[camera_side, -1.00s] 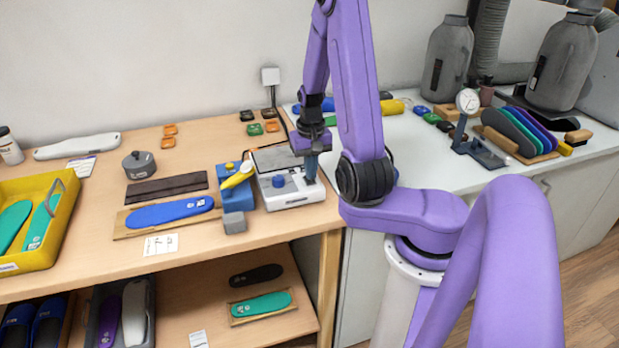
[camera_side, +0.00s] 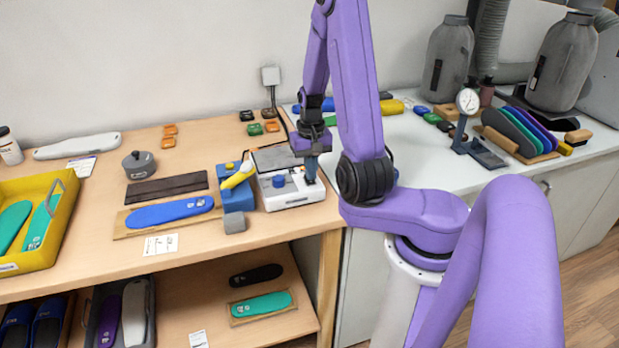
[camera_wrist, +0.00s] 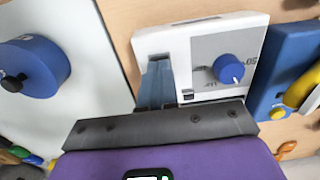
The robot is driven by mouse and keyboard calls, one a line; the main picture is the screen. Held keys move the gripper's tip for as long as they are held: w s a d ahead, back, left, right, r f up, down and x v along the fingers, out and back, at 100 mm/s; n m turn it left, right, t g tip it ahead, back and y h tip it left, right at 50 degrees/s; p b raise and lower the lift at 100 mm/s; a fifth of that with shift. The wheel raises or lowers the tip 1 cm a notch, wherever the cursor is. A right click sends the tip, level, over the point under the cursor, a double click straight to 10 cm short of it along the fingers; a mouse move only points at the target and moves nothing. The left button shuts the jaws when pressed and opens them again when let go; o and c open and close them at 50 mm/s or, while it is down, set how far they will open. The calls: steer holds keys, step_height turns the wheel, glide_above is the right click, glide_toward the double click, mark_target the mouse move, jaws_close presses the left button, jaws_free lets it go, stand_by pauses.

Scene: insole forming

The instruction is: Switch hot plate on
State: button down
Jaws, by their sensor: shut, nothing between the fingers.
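The hot plate (camera_side: 291,197) is a white box with a dark grey heating plate (camera_side: 274,157) on top and a blue knob (camera_side: 278,181) on its front panel. In the wrist view its white casing (camera_wrist: 160,42) and its blue knob (camera_wrist: 228,68) with a white mark show. A small dark switch (camera_wrist: 187,96) is on the casing near my fingers. My gripper (camera_side: 311,180) is shut and empty, pointing down at the right part of the front panel. In the wrist view the blue-grey fingers (camera_wrist: 157,68) are left of the knob. I cannot tell whether they touch the casing.
A blue stand (camera_side: 236,198) with a yellow-handled tool (camera_side: 238,176) stands close left of the hot plate. A grey block (camera_side: 234,222) is in front of it. A blue insole (camera_side: 169,211) lies on a board farther left. A white table (camera_side: 440,165) adjoins on the right.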

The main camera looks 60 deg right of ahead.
step_height(320, 180, up, 6)
steer(key=shift+r, duration=0.15)
stand_by(0.6)
steer(key=shift+w, duration=0.1)
steer(key=w+a+r+n, duration=0.1)
steer(key=a+r+n, duration=0.1)
steer(key=a+n, duration=0.4)
steer(key=w+a+r+n, duration=0.1)
steer(key=a+r+n, duration=0.1)
steer(key=a+n, duration=0.5)
steer(key=s+a+r+n, duration=0.1)
steer(key=s+a+n, duration=0.3)
steer(key=s, duration=0.5)
steer(key=s+a+n, duration=0.4)
steer(key=s, duration=0.5)
steer(key=shift+r+n, duration=0.3)
steer(key=shift+r, duration=0.05)
steer(key=shift+a, duration=0.1)
stand_by(0.8)
